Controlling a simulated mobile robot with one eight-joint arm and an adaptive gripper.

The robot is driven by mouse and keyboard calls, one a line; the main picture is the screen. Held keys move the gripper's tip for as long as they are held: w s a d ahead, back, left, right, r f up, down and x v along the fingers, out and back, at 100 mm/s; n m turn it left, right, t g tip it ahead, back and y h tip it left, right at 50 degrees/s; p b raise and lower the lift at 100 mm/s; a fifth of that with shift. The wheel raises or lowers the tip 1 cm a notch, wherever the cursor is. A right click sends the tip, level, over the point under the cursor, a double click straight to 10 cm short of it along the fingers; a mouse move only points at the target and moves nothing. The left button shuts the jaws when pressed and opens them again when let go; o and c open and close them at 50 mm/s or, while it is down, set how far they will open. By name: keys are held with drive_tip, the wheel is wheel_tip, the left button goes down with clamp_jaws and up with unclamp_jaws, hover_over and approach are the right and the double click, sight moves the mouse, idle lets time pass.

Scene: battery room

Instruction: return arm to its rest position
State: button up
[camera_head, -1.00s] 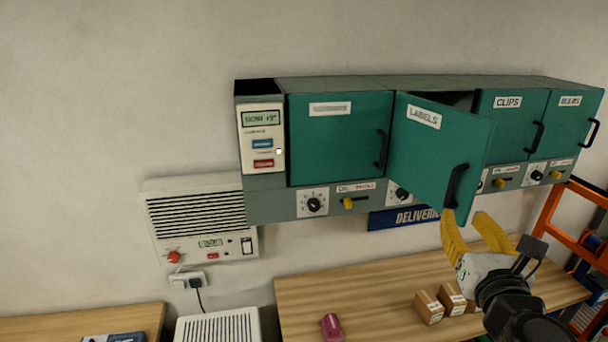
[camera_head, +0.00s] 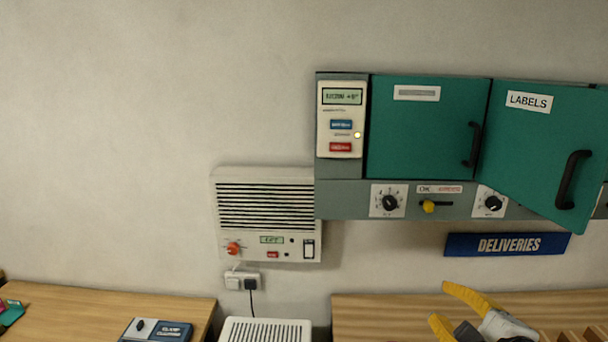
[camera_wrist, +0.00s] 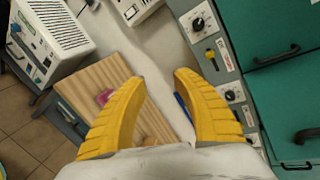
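My gripper (camera_head: 442,308) has yellow fingers and shows at the lower right of the head view, in front of the wooden bench and below the blue DELIVERIES sign (camera_head: 507,244). In the wrist view my gripper (camera_wrist: 158,85) has its fingers spread wide with nothing between them. The green LABELS door (camera_head: 545,150) above it stands partly open, and the fingers are apart from its black handle (camera_head: 573,180). The rest of my arm is mostly out of view.
A closed green door (camera_head: 420,130) is left of the LABELS door. Knobs and a yellow lever (camera_head: 430,207) line the strip below. A white wall unit (camera_head: 265,215) hangs left.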

drive_tip(key=s+a+f+n+g+b, duration=0.2)
drive_tip(key=f+n+b, duration=0.4)
drive_tip(key=f, duration=0.4)
drive_tip(key=s+a+f+n+g+b, duration=0.1)
drive_tip(key=a+f+n+g+b, duration=0.1)
drive_tip(key=f+n+b, duration=0.4)
drive_tip(key=s+a+f+n+g+b, duration=0.2)
drive_tip(key=a+f+n+g+b, duration=0.1)
drive_tip(key=f+n+b, duration=0.4)
wheel_tip(320, 180, down, 7)
drive_tip(key=a+n, duration=0.1)
drive_tip(key=n, duration=0.2)
drive_tip(key=shift+s+r, duration=0.15)
drive_tip(key=shift+s, duration=0.2)
drive_tip(key=shift+d, duration=0.15)
